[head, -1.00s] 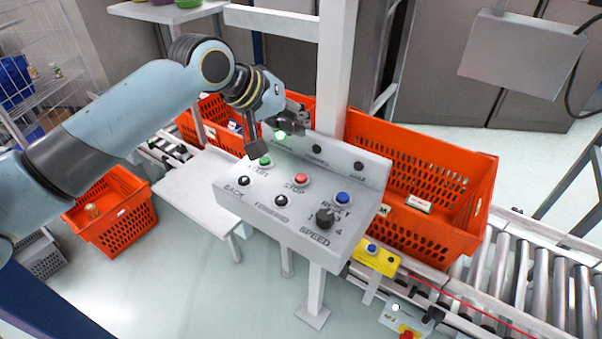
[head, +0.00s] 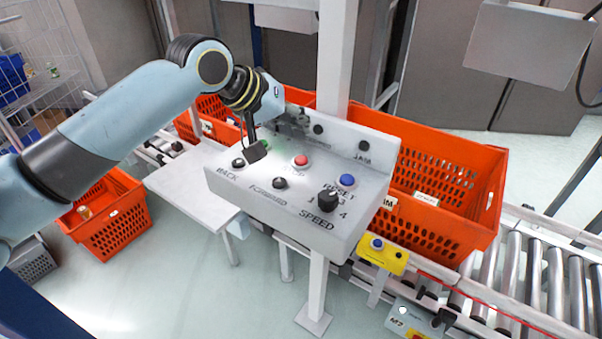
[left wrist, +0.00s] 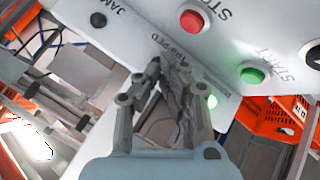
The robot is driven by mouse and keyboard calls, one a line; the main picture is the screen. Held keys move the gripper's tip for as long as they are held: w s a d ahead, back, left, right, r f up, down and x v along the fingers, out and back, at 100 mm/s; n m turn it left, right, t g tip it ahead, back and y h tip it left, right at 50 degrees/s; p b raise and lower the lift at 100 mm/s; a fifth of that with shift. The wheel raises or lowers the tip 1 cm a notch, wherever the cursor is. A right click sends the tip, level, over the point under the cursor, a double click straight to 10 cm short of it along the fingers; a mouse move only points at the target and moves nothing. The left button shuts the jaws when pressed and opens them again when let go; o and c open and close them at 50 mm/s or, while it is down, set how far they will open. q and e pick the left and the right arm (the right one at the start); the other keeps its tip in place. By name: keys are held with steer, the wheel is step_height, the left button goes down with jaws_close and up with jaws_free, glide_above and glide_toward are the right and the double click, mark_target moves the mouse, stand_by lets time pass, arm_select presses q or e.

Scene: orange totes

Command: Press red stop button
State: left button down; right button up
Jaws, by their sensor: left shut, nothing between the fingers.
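The red stop button (head: 300,160) sits on the sloped top of the grey control panel (head: 345,222). It also shows in the left wrist view (left wrist: 191,21), at the top, unpressed as far as I can see. My left gripper (head: 301,122) is shut and empty, by the panel's raised back strip, beyond the red button in the head view. In the left wrist view its fingertips (left wrist: 168,66) point towards the panel, apart from the red button. The green start button (left wrist: 252,75) lies right of the fingers there; my wrist partly hides it in the head view. My right gripper is not in view.
A blue reset button (head: 347,180), a black speed knob (head: 327,201) and black buttons (head: 280,183) share the panel. An upright post (head: 337,60) stands behind it. Orange totes (head: 430,160) on a roller conveyor flank the panel's back.

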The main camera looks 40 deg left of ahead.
mark_target(298, 157)
arm_select(q)
steer(key=shift+f, duration=1.3)
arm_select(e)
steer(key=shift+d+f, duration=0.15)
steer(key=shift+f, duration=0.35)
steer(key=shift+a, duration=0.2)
arm_select(q)
steer(key=shift+f, duration=0.15)
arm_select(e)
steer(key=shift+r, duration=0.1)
arm_select(q)
steer(key=shift+f, duration=0.25)
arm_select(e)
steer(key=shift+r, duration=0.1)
arm_select(q)
steer(key=shift+f, duration=0.5)
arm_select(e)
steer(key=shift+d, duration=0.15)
arm_select(q)
steer(key=shift+r+p, duration=0.9)
steer(key=shift+p, duration=0.3)
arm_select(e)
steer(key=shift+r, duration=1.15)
